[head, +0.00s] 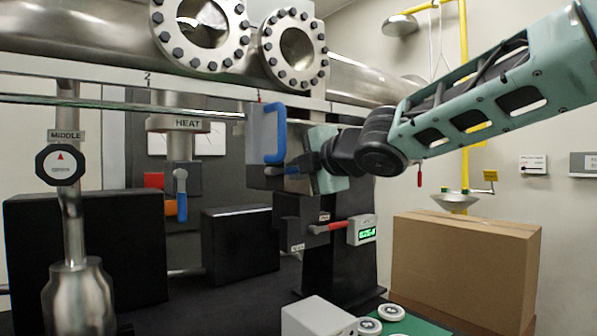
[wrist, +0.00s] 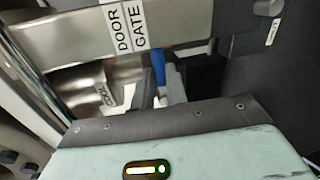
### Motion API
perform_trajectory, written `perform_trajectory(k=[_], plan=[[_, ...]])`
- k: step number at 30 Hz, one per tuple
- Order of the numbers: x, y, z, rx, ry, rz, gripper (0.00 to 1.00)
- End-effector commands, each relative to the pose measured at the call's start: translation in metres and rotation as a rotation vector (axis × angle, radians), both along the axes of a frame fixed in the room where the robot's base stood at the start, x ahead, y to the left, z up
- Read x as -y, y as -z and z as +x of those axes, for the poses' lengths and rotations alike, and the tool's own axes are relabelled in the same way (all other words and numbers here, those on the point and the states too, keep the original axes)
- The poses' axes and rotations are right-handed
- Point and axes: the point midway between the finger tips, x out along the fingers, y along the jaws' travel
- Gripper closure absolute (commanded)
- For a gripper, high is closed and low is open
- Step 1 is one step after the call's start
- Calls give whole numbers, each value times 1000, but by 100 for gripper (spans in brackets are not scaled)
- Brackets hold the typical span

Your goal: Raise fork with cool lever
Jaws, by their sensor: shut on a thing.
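My gripper (head: 300,170) reaches in from the right and is shut on a blue lever (head: 291,170) beside a grey box, likely the cool lever. The lever's far end is hidden by the fingers and box. A HEAT fitting (head: 180,124) with its own blue lever (head: 181,205) hangs to the left. I cannot make out the fork.
A larger upright blue handle (head: 275,134) is on the grey box close to my gripper. A DOOR GATE label (wrist: 130,28) is on a metal bar. A red-handled lever (head: 328,227) is below. A cardboard box (head: 462,268) stands at right.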

Motion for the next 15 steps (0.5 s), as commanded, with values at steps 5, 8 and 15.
perform_trajectory(k=[5,8,15], plan=[[0,-8,0,14,-1,3,100],[0,-8,0,15,-2,4,80],[0,-6,0,10,-1,4,65]])
